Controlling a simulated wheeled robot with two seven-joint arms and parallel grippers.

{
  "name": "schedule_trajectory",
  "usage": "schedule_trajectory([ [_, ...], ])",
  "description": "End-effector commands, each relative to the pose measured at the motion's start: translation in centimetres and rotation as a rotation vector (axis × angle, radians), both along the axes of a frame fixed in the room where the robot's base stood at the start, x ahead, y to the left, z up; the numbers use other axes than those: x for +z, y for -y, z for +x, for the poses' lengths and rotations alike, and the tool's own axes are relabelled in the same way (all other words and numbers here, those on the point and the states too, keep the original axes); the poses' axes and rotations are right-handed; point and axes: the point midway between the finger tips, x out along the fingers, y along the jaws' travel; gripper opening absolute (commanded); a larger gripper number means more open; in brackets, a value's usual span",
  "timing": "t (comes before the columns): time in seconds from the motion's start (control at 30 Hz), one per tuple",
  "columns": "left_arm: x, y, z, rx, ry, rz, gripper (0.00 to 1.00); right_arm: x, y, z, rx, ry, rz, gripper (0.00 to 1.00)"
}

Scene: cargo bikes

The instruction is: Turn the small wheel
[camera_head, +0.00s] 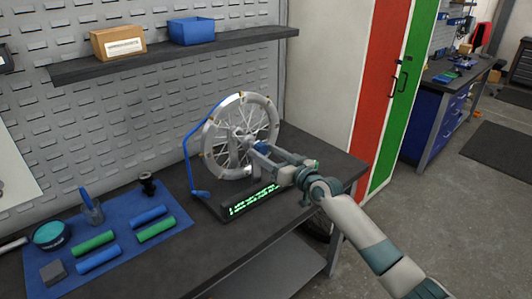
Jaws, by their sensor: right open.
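The small wheel (217,151), with a pale rim and thin spokes, stands upright in a stand on the dark workbench. A blue curved strip (186,148) runs along its left side. A black base with a lit green text display (253,200) sits in front of the wheel. My right gripper (254,147) is open, with its fingers in front of the wheel's right lower part near the hub. Whether a finger touches the wheel or a spoke cannot be told. My left gripper is not in view.
A blue mat (120,213) with green and blue rolls, a brush and a round tin lies at the left of the workbench (205,245). A shelf (185,55) above holds a cardboard box (118,42) and a blue bin (191,31). A red and green cabinet stands right.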

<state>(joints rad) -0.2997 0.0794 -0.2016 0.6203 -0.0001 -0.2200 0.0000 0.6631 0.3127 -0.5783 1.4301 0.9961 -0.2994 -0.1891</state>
Motion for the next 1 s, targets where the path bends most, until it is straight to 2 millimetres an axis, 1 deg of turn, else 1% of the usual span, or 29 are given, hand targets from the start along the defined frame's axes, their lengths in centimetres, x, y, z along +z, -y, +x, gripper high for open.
schedule_trajectory([
  [0.23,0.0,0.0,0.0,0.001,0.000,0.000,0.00,0.0,0.0,0.0,0.000,-0.001,-0.001,0.54],
  [0.27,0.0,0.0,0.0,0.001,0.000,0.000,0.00,0.0,0.0,0.0,0.000,0.000,0.000,0.49],
  [0.3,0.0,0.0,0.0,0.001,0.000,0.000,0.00,0.0,0.0,0.0,0.000,0.000,0.000,0.40],
  [0.47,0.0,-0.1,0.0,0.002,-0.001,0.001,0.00,0.0,0.0,0.0,0.000,-0.001,-0.001,0.01],
  [0.5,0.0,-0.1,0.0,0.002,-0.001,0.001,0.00,0.0,0.0,0.0,0.000,-0.001,-0.001,0.00],
  [0.77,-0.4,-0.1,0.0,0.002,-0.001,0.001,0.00,-0.1,0.0,0.0,0.000,0.010,-0.016,0.00],
  [1.0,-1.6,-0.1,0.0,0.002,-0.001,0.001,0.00,-0.4,0.0,0.0,0.000,0.060,-0.085,0.00],
])
